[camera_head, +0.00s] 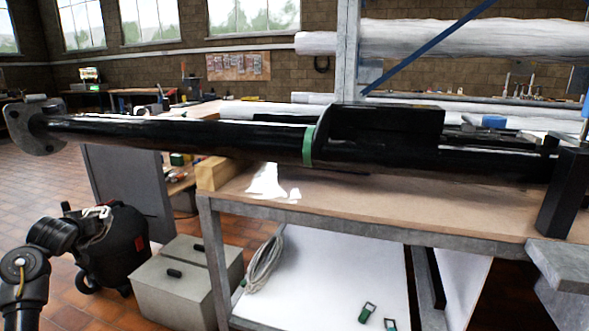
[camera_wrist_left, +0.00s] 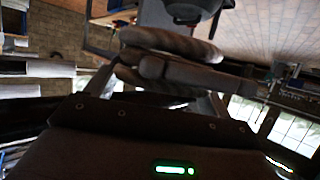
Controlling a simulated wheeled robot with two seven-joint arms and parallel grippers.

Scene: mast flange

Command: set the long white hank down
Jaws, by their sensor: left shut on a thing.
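In the left wrist view my left gripper (camera_wrist_left: 165,82) is shut on a thick, grey-white hank (camera_wrist_left: 175,42). The hank is bound round its middle and its strands lie across the fingers. In the head view my left arm comes in at the lower left; I cannot clearly make out its gripper there. A pale looped coil (camera_head: 265,265) hangs below the workbench's left front edge; I cannot tell whether it is a hank of the same kind. My right gripper is not in view.
A long black mast (camera_head: 190,135) with an end flange (camera_head: 36,125) lies along the workbench (camera_head: 400,205) and overhangs its left end. Below stand grey boxes (camera_head: 175,285) and a black wheeled machine (camera_head: 112,250). Brick floor (camera_head: 40,185) is open at the left.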

